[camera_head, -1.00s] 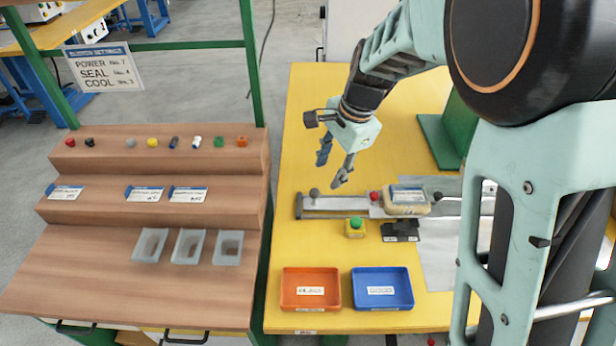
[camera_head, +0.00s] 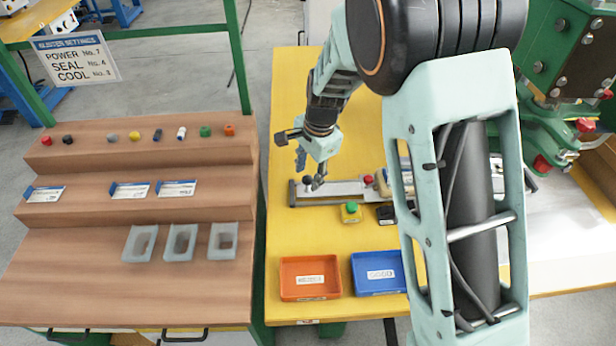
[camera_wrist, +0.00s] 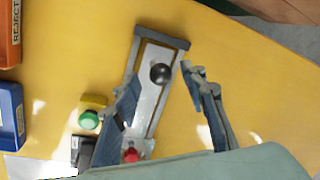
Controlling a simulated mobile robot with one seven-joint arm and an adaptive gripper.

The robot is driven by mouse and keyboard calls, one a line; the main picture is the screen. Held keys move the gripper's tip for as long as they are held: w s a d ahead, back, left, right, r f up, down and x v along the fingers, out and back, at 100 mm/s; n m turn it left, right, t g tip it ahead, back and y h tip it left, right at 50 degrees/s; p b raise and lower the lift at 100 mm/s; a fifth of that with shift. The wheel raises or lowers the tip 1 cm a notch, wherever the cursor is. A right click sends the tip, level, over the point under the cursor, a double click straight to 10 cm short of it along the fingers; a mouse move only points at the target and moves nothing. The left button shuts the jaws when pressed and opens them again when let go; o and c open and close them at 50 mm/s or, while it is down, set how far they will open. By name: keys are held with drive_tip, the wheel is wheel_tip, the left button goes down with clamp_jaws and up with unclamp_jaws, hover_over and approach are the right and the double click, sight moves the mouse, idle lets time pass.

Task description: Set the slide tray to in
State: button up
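The slide tray (camera_head: 342,188) is a pale metal plate in a grey rail on the yellow table, with a dark ball knob (camera_head: 308,181) at its left end. In the wrist view the knob (camera_wrist: 160,73) appears between the two fingers, with a gap on both sides. My gripper (camera_head: 310,172) is open and points down at the knob; contact cannot be made out. The wrist view also shows my gripper (camera_wrist: 160,80) open. My arm hides the right part of the slide tray in the head view.
A yellow box with a green button (camera_head: 351,212) and a black block (camera_head: 385,214) stand in front of the rail. A red knob (camera_head: 367,180) is beside the plate. Orange (camera_head: 310,297) and blue (camera_head: 360,288) bins stand nearer. A green machine (camera_head: 560,80) is at right.

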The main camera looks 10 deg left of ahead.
drive_tip(key=shift+w+a+f, duration=0.1)
drive_tip(key=shift+a+f, duration=0.05)
drive_tip(key=shift+f, duration=0.65)
drive_tip(key=shift+c, duration=0.6)
clamp_jaws()
